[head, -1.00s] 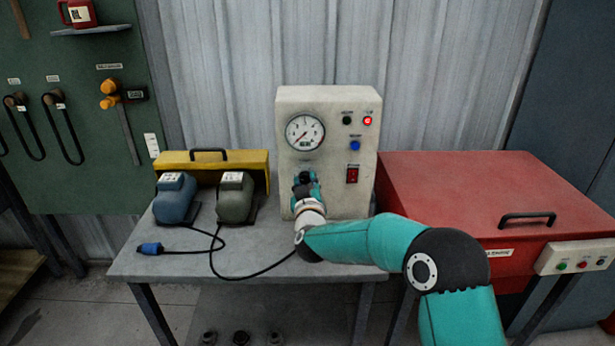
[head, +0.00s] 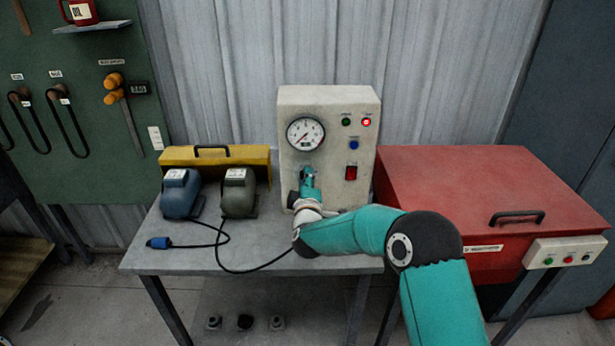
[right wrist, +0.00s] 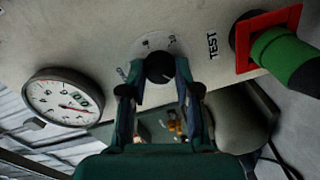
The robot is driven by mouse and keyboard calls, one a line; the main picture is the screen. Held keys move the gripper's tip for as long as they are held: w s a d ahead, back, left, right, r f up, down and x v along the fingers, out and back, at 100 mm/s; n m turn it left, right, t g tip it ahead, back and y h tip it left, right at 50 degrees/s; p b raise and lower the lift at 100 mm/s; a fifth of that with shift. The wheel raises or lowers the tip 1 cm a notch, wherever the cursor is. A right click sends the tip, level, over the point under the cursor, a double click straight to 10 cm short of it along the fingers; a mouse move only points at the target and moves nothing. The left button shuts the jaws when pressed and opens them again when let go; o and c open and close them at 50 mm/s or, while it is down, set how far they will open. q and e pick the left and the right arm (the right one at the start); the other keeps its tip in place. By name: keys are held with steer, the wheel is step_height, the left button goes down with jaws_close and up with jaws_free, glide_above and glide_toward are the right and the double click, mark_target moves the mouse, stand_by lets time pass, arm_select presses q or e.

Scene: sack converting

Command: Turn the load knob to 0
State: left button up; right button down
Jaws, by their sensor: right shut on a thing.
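The load knob (right wrist: 160,68) is a dark round knob on a pale dial plate (right wrist: 158,44) in the right wrist view; marks ring it, too small to read surely. My right gripper (right wrist: 161,80) is shut on it, one finger at each side. In the head view my right gripper (head: 308,178) is at the front of the cream test box (head: 326,98), below the gauge (head: 305,134), and hides the knob. My left gripper is not in view.
A red square frame (right wrist: 241,62) with a green cylinder, beside the word TEST, is near the knob. A red switch (head: 351,173) and a lit red lamp (head: 366,122) are on the box. Two motor-like units (head: 180,193) (head: 239,194) and a red chest (head: 470,185) flank it.

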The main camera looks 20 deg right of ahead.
steer(key=shift+s+f+n, duration=0.1)
steer(key=shift+f+n, duration=0.35)
steer(key=shift+n, duration=0.15)
steer(key=shift+d+p, duration=0.1)
steer(key=shift+p, duration=0.2)
steer(key=c, duration=1)
jaws_free()
steer(key=shift+o, duration=0.9)
steer(key=shift+r, duration=0.25)
steer(key=v, duration=1.2)
